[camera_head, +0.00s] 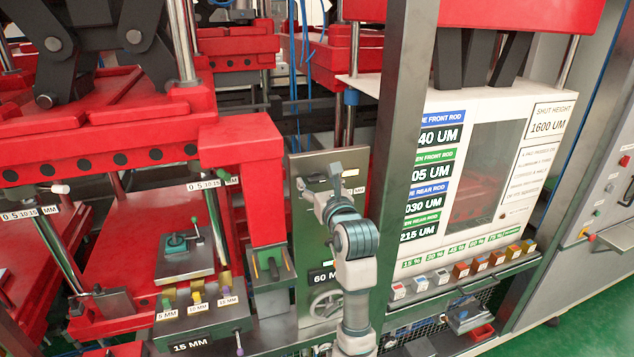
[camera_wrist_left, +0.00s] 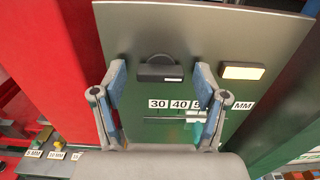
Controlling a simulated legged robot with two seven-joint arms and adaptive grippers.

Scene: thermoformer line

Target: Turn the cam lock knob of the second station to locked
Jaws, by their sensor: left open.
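A grey-green station panel (camera_head: 308,232) stands in the middle of the head view. In the left wrist view the panel (camera_wrist_left: 215,45) carries a dark knob (camera_wrist_left: 160,69) with a rounded top and a bar bearing a small white label. I take it for the cam lock knob; its label is too small to read. My left gripper (camera_head: 330,182) is open in front of the panel. In the wrist view its fingertips (camera_wrist_left: 161,82) are either side of the knob, with no clear contact. In the head view the gripper hides the knob. My right gripper is not in view.
Beside the knob is a pale yellow lit rectangle (camera_wrist_left: 243,72); below is a scale (camera_wrist_left: 172,104) with a slider. A handwheel (camera_head: 326,304) is low on the panel. A red press column (camera_head: 245,180) stands left, a grey post (camera_head: 398,120) right.

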